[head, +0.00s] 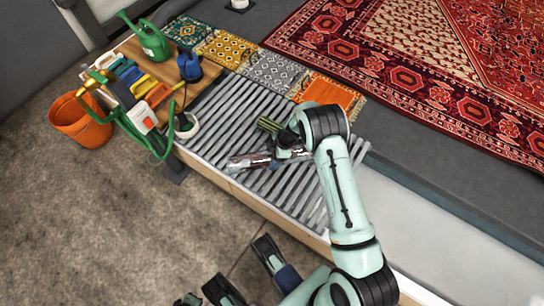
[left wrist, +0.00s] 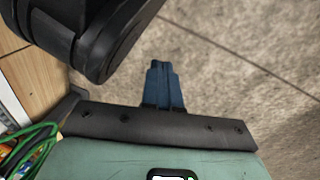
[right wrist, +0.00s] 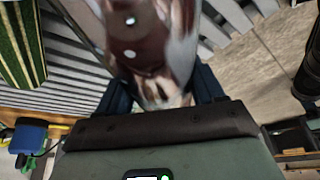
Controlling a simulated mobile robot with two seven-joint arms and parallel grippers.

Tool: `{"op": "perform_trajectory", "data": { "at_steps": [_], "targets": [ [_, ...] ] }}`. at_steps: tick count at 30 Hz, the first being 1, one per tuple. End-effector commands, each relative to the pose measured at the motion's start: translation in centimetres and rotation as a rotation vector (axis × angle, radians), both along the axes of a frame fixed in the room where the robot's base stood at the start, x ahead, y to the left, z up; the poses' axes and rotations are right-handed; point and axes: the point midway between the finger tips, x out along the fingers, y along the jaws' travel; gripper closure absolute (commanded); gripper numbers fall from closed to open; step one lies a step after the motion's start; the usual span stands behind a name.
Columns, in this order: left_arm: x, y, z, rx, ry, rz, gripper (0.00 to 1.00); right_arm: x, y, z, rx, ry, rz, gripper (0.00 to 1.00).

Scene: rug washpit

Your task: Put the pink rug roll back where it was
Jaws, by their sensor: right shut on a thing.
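The pink rug roll (head: 250,161), shiny and pinkish red as if wrapped in clear film, is low over the grey slatted rack (head: 232,112). I cannot tell whether it touches the slats. My right gripper (head: 281,154) is shut on its right end. In the right wrist view the roll (right wrist: 155,45) sits between the two blue fingers and hides much of them. My left gripper (left wrist: 163,85) is shut and empty in the left wrist view, above the bare floor, away from the rack.
A green striped roll (head: 268,126) is on the rack close behind my right gripper. Small patterned rugs (head: 225,48) line the rack's back edge; a large red rug (head: 400,75) lies beyond. At left are a green watering can (head: 153,42), tools and an orange bucket (head: 80,122).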

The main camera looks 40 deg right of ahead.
Motion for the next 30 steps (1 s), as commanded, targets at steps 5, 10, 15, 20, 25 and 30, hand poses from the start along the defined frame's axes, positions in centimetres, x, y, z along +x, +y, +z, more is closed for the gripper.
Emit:
{"op": "perform_trajectory", "data": {
  "at_steps": [5, 10, 15, 20, 25, 30],
  "targets": [
    [-0.4, 0.1, -0.4, -0.001, 0.015, 0.001, 1.00, 0.1, 0.0, -0.1, 0.000, -0.002, 0.000, 1.00],
    [-0.8, 0.1, -0.7, -0.001, 0.026, 0.003, 1.00, 0.1, 0.0, -0.3, 0.000, -0.002, -0.001, 1.00],
    [-1.2, 0.2, -0.9, -0.001, 0.039, 0.003, 1.00, 0.1, 0.0, -0.5, 0.000, -0.002, -0.001, 1.00],
    [-1.5, 0.2, -1.2, -0.002, 0.051, 0.005, 1.00, 0.1, 0.0, -0.7, 0.000, -0.002, -0.002, 1.00],
    [-1.9, 0.3, -1.5, -0.003, 0.065, 0.006, 1.00, 0.1, 0.0, -0.9, 0.000, -0.002, -0.002, 1.00],
    [-2.1, 0.3, -1.5, -0.004, 0.070, 0.006, 1.00, 0.0, 0.0, -1.0, 0.000, 0.000, -0.001, 0.29]
  ]
}}
